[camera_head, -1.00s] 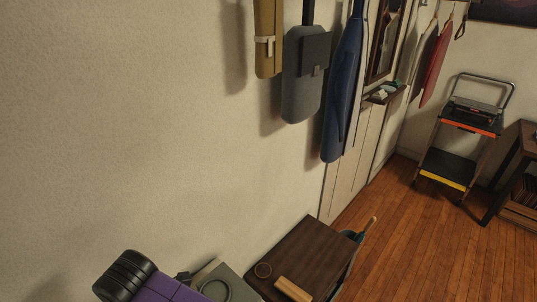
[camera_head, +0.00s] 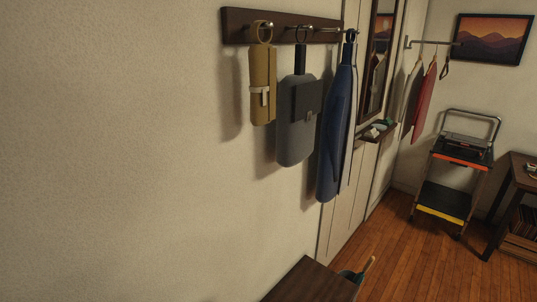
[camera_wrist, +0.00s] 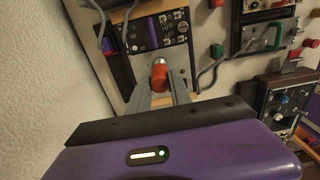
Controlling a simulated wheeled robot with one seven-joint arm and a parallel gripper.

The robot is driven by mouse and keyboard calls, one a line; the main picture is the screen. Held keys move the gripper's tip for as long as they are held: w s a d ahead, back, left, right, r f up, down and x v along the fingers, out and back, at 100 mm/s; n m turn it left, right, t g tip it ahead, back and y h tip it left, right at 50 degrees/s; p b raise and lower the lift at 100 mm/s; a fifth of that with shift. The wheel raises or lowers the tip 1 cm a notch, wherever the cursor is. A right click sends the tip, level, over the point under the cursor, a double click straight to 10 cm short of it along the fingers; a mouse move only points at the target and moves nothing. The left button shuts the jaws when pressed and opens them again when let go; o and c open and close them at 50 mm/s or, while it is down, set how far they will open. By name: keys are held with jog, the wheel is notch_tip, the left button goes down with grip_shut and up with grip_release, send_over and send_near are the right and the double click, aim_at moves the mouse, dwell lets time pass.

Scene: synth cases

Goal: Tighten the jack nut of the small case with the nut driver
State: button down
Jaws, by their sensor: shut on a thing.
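In the wrist view my gripper (camera_wrist: 159,88) is shut on a short red-orange driver handle with a pale metal end, the nut driver (camera_wrist: 159,74). It points up the picture toward a case with a black panel (camera_wrist: 174,30) of knobs and sockets. I cannot tell whether the driver's tip touches anything. Other cases with knobs show at the right (camera_wrist: 288,98) and upper right (camera_wrist: 256,32). Which is the small case, and its jack nut, I cannot make out. The head view shows neither gripper nor driver.
A grey cable (camera_wrist: 208,72) loops right of the driver. A pale wall is close at left. In the head view, bags hang from a rack (camera_head: 237,25), a dark table corner (camera_head: 312,282) shows at bottom, and a trolley (camera_head: 447,190) stands at right on open floor.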

jog(key=shift+m+p, duration=1)
jog(key=shift+m, duration=0.4)
jog(key=c, duration=1.1)
grip_release()
